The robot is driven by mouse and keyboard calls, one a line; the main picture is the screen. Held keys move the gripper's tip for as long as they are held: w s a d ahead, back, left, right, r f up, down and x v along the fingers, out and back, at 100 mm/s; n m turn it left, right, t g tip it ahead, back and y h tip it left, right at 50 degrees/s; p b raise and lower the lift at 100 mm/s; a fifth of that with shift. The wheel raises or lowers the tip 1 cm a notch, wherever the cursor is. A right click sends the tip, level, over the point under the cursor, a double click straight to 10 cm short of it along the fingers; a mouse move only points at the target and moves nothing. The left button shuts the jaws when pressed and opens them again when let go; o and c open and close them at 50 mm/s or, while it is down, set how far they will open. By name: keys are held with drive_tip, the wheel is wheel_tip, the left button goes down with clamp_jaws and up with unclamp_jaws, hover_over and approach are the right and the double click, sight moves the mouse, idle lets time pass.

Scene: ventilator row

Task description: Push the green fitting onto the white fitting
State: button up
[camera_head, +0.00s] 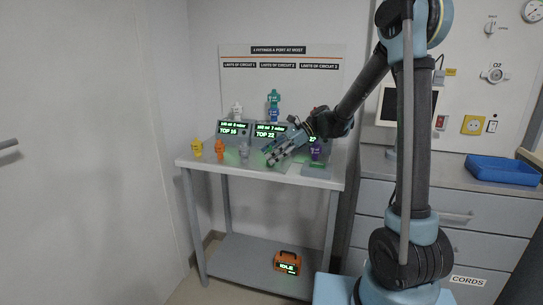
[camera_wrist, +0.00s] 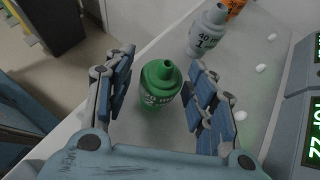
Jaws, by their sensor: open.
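The green fitting (camera_wrist: 160,85) stands upright on the table between my open gripper's fingers in the wrist view. My gripper (camera_wrist: 163,92) has one finger on each side of it, with a visible gap on at least the left side. In the head view my gripper (camera_head: 271,158) is low over the front of the table, and the green fitting is mostly or wholly hidden by it there. A white fitting (camera_head: 237,109) shows at the back left, above the left display unit; the wrist view does not show it.
A grey fitting (camera_wrist: 207,32) and an orange fitting (camera_wrist: 235,7) stand in line beyond the green one. A yellow fitting (camera_head: 197,148) is at the table's left end. Display units (camera_head: 232,130) stand behind, with a teal stack (camera_head: 273,105) above. A purple fitting (camera_head: 316,149) is right of my gripper.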

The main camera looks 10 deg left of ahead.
drive_tip(key=shift+c, duration=0.6)
clamp_jaws()
drive_tip(key=shift+r, duration=0.15)
drive_tip(key=shift+r, duration=1.35)
drive_tip(key=shift+s, duration=0.15)
